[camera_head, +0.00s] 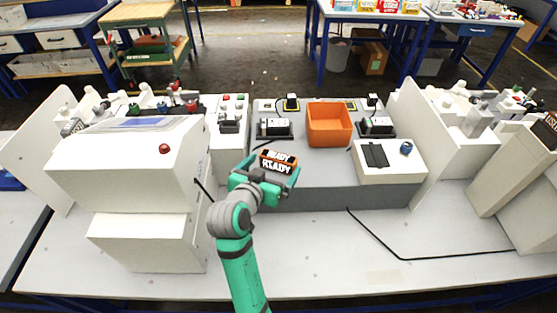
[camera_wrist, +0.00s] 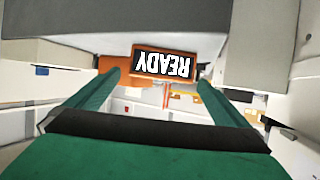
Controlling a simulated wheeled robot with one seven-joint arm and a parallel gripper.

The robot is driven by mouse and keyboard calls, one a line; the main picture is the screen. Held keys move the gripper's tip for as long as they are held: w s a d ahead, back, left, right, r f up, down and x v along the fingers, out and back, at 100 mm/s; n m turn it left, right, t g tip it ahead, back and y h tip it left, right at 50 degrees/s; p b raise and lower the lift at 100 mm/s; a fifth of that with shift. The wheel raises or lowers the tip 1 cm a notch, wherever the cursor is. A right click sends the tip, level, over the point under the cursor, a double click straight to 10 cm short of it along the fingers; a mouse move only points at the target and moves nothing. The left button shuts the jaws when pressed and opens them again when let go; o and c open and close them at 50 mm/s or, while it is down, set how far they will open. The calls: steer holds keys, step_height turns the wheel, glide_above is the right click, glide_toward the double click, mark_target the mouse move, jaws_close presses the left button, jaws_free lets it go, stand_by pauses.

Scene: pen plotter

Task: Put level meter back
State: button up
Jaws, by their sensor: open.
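A small orange box with a black face reading READY (camera_head: 279,157) is at the grey platform's front left in the head view. It also shows in the wrist view (camera_wrist: 164,63), upside down, between and beyond my fingertips. I cannot tell for certain whether this box is the level meter. My gripper (camera_head: 268,172) is open, with its green fingers spread just in front of the box. In the wrist view my gripper (camera_wrist: 158,82) has nothing clamped, and contact with the box cannot be made out.
An orange bin (camera_head: 329,125) stands empty on the platform between two black devices (camera_head: 274,128) (camera_head: 377,126). A white box (camera_head: 388,163) with a blue knob is at the right. A tall white cabinet (camera_head: 130,180) is close on the left. A black cable (camera_head: 400,258) crosses the clear front tabletop.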

steer(key=shift+v, duration=1.3)
